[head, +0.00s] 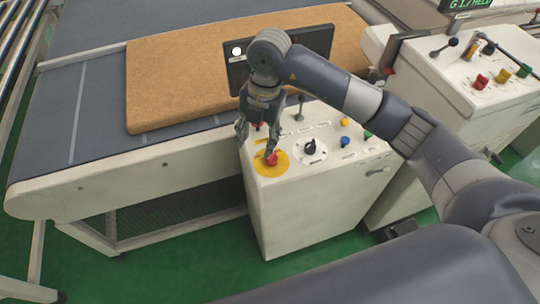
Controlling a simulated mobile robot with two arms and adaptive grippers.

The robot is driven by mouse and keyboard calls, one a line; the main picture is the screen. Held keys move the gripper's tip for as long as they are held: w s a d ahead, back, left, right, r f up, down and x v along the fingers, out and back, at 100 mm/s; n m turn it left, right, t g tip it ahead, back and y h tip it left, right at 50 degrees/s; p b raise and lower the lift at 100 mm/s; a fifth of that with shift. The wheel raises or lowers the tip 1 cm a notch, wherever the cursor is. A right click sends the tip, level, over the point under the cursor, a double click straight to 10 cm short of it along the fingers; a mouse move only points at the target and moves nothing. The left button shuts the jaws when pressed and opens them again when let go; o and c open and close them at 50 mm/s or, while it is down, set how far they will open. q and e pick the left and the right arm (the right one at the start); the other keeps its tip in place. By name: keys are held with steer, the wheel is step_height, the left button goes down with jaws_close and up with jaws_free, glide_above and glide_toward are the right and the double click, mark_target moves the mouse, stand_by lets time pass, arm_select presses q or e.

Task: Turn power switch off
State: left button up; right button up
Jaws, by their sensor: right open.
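A white control cabinet (300,213) stands in the middle of the head view. On its top are a red button on a yellow disc (273,165), and a black rotary knob on a white disc (310,147) to the right of it. The labels are too small to read, so I cannot tell for sure which is the power switch. My right gripper (257,149) points down over the cabinet's left end. It is open and empty, its right fingertip close to the red button; I cannot tell if they touch. My left gripper is out of view.
A conveyor (150,180) carries a brown mattress (190,75) behind and left of the cabinet. A black screen (315,42) stands behind my right arm. Blue, green and yellow buttons sit further right on the cabinet. A second control cabinet (450,70) stands at right.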

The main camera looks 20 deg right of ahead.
mark_target(271, 158)
steer(key=shift+m+h, duration=0.4)
steer(key=shift+h, duration=0.4)
steer(key=d+f+p, duration=0.1)
steer(key=f, duration=0.2)
steer(key=d+f+p, duration=0.1)
steer(key=f, duration=0.2)
steer(key=d+f+p, duration=0.1)
steer(key=f, duration=0.2)
steer(key=shift+w+d+f, duration=0.1)
steer(key=shift+w+d, duration=0.2)
steer(key=shift+w, duration=0.05)
steer(key=shift+f, duration=0.5)
steer(key=shift+c, duration=0.4)
steer(key=c, duration=0.9)
